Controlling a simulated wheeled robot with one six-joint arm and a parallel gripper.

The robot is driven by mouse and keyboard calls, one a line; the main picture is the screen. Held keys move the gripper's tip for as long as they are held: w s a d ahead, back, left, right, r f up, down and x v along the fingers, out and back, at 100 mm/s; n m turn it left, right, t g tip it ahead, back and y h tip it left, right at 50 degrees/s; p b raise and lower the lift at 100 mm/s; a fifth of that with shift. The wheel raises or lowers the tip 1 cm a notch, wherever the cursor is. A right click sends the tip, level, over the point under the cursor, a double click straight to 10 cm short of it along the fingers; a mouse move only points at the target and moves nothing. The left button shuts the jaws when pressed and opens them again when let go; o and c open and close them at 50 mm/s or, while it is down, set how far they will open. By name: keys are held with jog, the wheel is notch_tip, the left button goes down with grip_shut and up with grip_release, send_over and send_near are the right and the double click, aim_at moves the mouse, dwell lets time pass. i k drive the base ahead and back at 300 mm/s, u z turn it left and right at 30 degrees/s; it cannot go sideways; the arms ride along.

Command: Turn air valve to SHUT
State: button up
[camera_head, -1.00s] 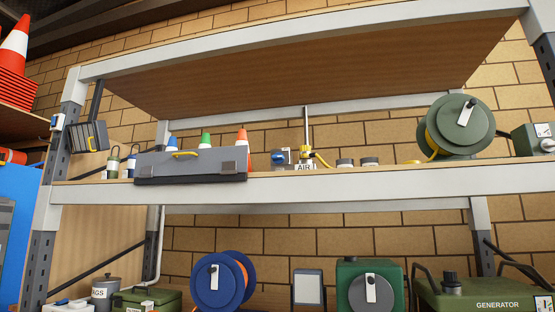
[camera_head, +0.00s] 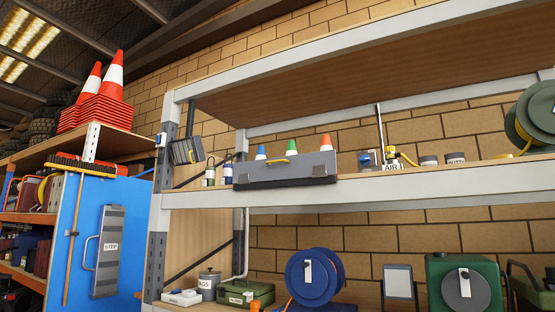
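The air valve (camera_head: 392,155) stands on the middle shelf of the grey rack, right of the centre of the view. It is a small fitting with a yellow part on a thin pipe, above a white label reading AIR (camera_head: 393,167). Its handle setting is too small to read. My gripper is not in view.
A grey toolbox (camera_head: 285,170) sits left of the valve on the middle shelf (camera_head: 340,194), with small coloured cones behind it. Tins (camera_head: 455,158) and a green hose reel (camera_head: 537,112) stand to the right. A blue reel (camera_head: 314,277) is below. Traffic cones (camera_head: 103,92) stand at left.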

aim_at(364, 160)
jog(key=u, duration=0.7)
jog(key=i, duration=3.45)
jog(key=z, duration=2.7)
